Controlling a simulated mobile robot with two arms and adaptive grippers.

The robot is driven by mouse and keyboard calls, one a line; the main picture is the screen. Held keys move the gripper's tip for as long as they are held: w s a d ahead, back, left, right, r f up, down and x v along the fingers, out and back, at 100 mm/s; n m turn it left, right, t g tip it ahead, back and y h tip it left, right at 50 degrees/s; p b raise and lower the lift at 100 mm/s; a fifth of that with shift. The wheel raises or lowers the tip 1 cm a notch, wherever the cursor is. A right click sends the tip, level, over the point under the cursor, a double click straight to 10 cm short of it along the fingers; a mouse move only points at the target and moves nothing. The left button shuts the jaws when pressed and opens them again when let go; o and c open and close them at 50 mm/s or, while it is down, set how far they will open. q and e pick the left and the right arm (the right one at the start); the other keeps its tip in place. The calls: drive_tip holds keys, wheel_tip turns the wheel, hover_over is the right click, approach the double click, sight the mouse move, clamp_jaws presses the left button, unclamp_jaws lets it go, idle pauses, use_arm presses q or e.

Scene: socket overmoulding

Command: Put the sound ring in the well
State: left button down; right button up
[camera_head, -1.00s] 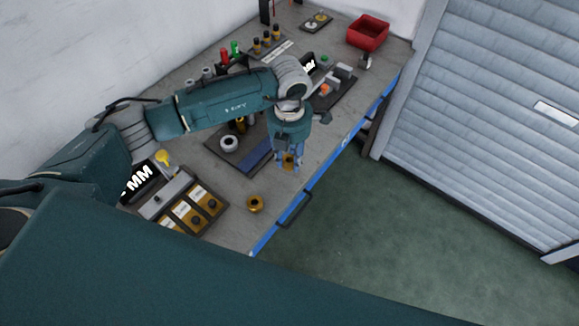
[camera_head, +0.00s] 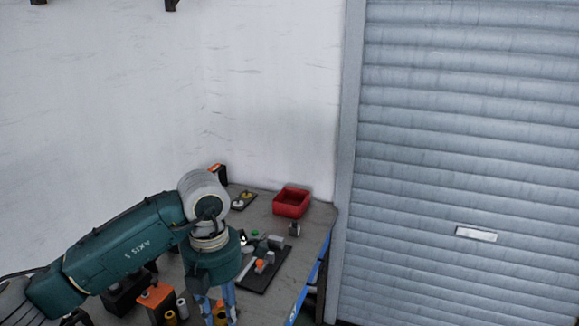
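My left gripper (camera_head: 217,306) points down at the bottom edge of the head view, over the bench. A small brass-coloured ring (camera_head: 221,316) shows between its blue fingers, which appear closed on it. The ring is partly hidden by the fingers and cut by the picture's lower edge, so I cannot tell whether it is sound. I cannot make out the well in this view. My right gripper is not in view.
A dark fixture plate (camera_head: 258,284) with grey blocks and an orange knob lies right of my gripper. A red bin (camera_head: 291,202) stands at the bench's back right. An orange-topped block (camera_head: 156,296) stands left. The bench (camera_head: 309,228) ends at a blue front edge.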

use_arm(q)
drive_tip(key=shift+s+a+m, duration=0.2)
drive_tip(key=shift+s+m, duration=0.2)
drive_tip(key=shift+m, duration=0.6)
drive_tip(key=s+a+m, duration=0.1)
drive_tip(key=s+m, duration=0.5)
drive_tip(key=m, duration=0.7)
drive_tip(key=s+a+m, duration=0.2)
drive_tip(key=s+m, duration=0.4)
drive_tip(key=m, duration=0.7)
drive_tip(key=shift+s+a+f+m, duration=0.25)
drive_tip(key=shift+s+f+m, duration=0.05)
drive_tip(key=shift+f, duration=0.05)
